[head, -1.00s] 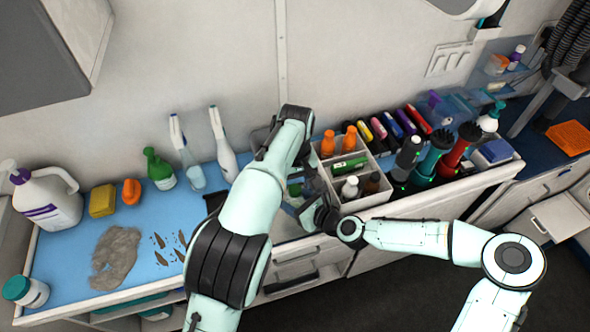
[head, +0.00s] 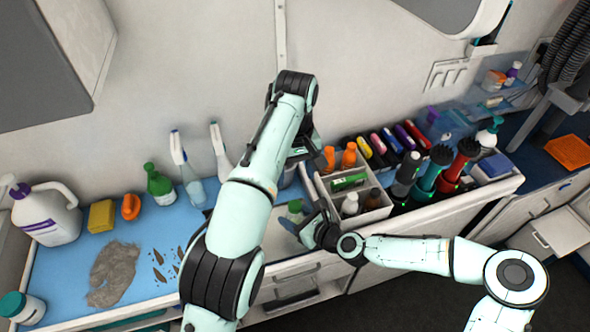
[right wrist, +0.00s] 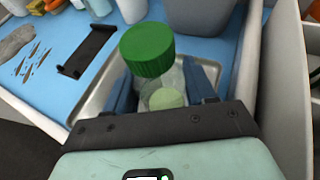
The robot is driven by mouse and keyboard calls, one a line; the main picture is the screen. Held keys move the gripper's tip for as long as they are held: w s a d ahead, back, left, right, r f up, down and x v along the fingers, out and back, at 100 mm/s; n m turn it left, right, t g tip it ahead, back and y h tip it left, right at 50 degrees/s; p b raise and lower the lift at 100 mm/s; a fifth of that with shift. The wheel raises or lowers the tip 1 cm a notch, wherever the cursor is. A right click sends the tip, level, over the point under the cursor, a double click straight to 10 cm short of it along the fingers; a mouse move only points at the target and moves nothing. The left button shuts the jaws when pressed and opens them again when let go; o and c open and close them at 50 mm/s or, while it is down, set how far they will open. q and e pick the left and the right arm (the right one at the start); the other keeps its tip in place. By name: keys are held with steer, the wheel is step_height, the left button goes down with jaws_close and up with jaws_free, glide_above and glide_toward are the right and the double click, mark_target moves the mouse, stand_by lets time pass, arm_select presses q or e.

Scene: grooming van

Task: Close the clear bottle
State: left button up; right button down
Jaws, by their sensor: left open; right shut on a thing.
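The clear bottle (right wrist: 172,78) stands between the blue fingers of my right gripper (right wrist: 163,90), which is shut on it. Its green cap (right wrist: 147,50) sits over the bottle's mouth in the right wrist view; I cannot tell how tightly it is seated. In the head view the green cap (head: 295,205) shows small beside my right gripper (head: 304,222), near the counter's front edge. My left gripper (head: 312,158) is open and empty, higher and behind the bottle, partly hidden by its own arm.
A white divided caddy (head: 376,213) with orange-topped and other bottles stands just right of the bottle. Clippers and several brushes stand farther right. Spray bottles (head: 187,172) stand at the back left.

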steer(key=shift+c, duration=1.4)
jaws_free()
steer(key=p+v, duration=0.1)
steer(key=v, duration=1.2)
steer(key=shift+s+d+r, duration=0.1)
steer(key=shift+s, duration=0.05)
